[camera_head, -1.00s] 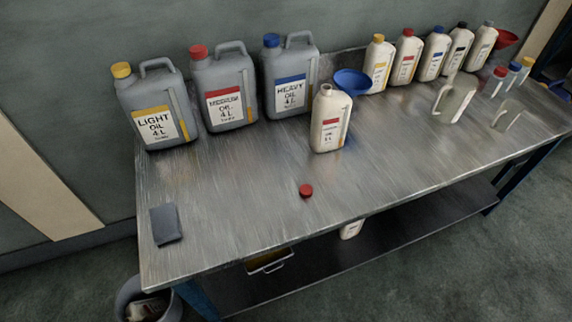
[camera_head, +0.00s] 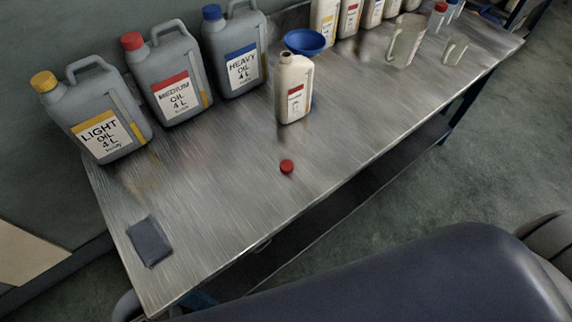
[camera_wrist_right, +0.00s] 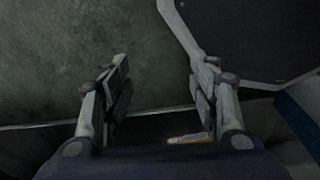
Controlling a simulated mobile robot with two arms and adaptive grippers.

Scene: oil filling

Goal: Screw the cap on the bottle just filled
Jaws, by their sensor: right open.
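A white bottle (camera_head: 295,90) with a red label stands upright and uncapped on the metal table (camera_head: 215,200). A red cap (camera_head: 287,167) lies on the table in front of it, apart from the bottle. My right gripper (camera_wrist_right: 160,90) shows in the right wrist view, its two fingers spread with nothing between them, above the floor. Neither the bottle nor the cap is in that view. My left gripper is not in view.
Light (camera_head: 95,118), medium (camera_head: 168,78) and heavy (camera_head: 234,52) oil canisters stand at the back left. A blue funnel (camera_head: 305,41) is behind the bottle. Clear jugs (camera_head: 406,42) stand further right. A dark cloth (camera_head: 149,242) lies front left. The table around the cap is clear.

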